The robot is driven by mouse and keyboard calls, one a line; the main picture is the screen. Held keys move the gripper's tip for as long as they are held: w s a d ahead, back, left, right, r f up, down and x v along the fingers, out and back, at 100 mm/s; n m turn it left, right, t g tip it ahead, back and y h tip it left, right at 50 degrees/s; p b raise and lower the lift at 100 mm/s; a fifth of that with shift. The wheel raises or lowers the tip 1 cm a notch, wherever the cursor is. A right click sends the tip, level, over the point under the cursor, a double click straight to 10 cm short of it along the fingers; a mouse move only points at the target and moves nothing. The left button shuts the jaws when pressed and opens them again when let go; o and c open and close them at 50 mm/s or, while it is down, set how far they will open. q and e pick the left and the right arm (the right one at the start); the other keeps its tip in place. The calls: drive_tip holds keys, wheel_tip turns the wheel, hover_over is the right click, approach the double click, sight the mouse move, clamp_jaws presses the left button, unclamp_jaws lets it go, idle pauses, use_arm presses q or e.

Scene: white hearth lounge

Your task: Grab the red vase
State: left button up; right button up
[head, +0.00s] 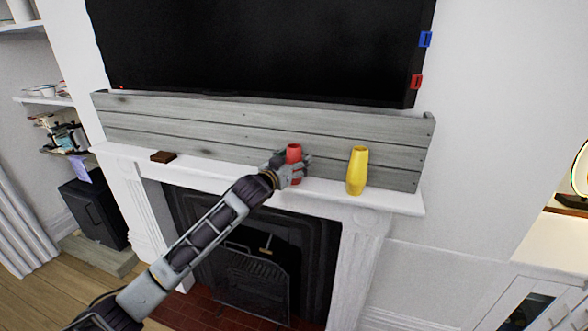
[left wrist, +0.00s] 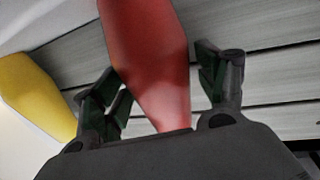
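The red vase (head: 293,152) stands upright on the white mantel, in front of the grey plank backing. My left gripper (head: 292,169) is at the vase, with its fingers on either side of it and hiding part of its lower body. In the left wrist view the red vase (left wrist: 150,60) fills the space between the two fingers of my left gripper (left wrist: 160,85). The fingers are spread around it, with a narrow gap at the right finger; contact at the left finger is unclear. My right gripper is not in view.
A yellow vase (head: 357,171) stands on the mantel (head: 400,200) just right of the red one. A small brown block (head: 163,157) lies at the mantel's left. A large black screen (head: 260,45) hangs above, and a dark fireplace (head: 250,285) is below.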

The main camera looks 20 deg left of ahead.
use_arm(q)
drive_tip(key=c, duration=0.9)
drive_tip(key=shift+r, duration=0.1)
drive_tip(key=shift+c, duration=1.1)
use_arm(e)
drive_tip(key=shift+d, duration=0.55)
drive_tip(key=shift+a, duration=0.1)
